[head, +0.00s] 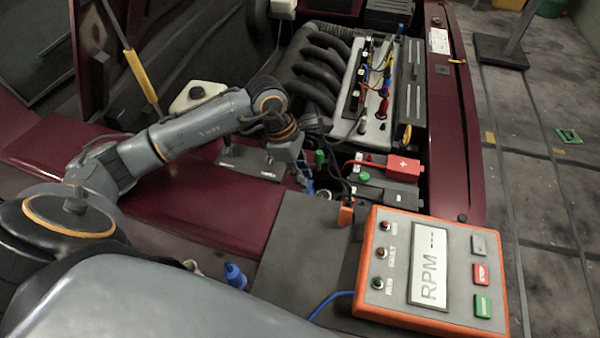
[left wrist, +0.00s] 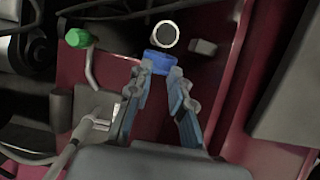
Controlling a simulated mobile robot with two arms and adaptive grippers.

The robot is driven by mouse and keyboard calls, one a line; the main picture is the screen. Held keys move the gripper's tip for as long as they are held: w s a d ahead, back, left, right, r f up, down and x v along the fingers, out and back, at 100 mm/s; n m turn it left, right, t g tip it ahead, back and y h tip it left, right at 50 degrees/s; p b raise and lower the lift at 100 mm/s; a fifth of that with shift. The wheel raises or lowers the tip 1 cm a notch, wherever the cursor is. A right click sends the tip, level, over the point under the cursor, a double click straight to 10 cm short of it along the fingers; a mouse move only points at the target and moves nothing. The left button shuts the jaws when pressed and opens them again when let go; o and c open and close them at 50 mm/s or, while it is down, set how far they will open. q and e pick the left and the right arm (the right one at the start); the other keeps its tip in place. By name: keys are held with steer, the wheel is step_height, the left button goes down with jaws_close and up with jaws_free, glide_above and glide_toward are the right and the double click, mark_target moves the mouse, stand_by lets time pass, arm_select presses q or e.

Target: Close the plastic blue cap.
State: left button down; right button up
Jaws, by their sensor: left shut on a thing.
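The blue cap (left wrist: 158,62) shows in the left wrist view between the fingertips of my left gripper (left wrist: 159,74). The gripper is shut on the cap's near side. Just beyond the cap is a round pale opening with a dark inside (left wrist: 165,36), close to the cap; I cannot tell whether they are joined by a hinge. In the head view my left gripper (head: 302,178) points down in the engine bay, and the cap is mostly hidden or too small to make out there.
A green cap (left wrist: 78,38) is left of the gripper in the wrist view. In the head view, a red-covered battery (head: 402,167) is to the right, the engine (head: 380,90) behind, and an orange RPM box (head: 435,265) in front. A blue plug (head: 235,275) is at lower left.

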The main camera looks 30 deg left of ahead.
arm_select(q)
steer(key=shift+w+d+r+y, duration=0.15)
steer(key=shift+w+d+y, duration=0.05)
steer(key=shift+d+y, duration=0.1)
steer(key=shift+w+d+b, duration=0.2)
steer(key=shift+d+b, duration=0.85)
steer(key=shift+d, duration=0.1)
steer(key=shift+w+d+r+b, duration=0.15)
steer(key=shift+d+b, duration=0.3)
steer(key=shift+d, duration=0.45)
steer(key=y, duration=0.1)
steer(key=d+y, duration=0.1)
steer(key=d+g+y+b, duration=0.1)
steer(key=shift+w+f, duration=0.35)
steer(key=shift+f, duration=0.05)
steer(key=d+f+y, duration=0.1)
steer(key=y, duration=0.1)
steer(key=d+f+g+y+b, duration=0.1)
steer(key=y, duration=0.1)
steer(key=w+d+f+y+b, duration=0.1)
steer(key=d+f+y, duration=0.1)
steer(key=shift+g, duration=0.3)
steer(key=shift+d+f+g+y, duration=0.15)
steer(key=shift+f+y, duration=0.25)
steer(key=shift+y, duration=0.2)
steer(key=shift+d+f+g+y, duration=0.15)
steer(key=shift+f+y, duration=0.2)
steer(key=shift+y, duration=0.25)
steer(key=shift+f+y, duration=0.25)
steer(key=shift+y, duration=0.05)
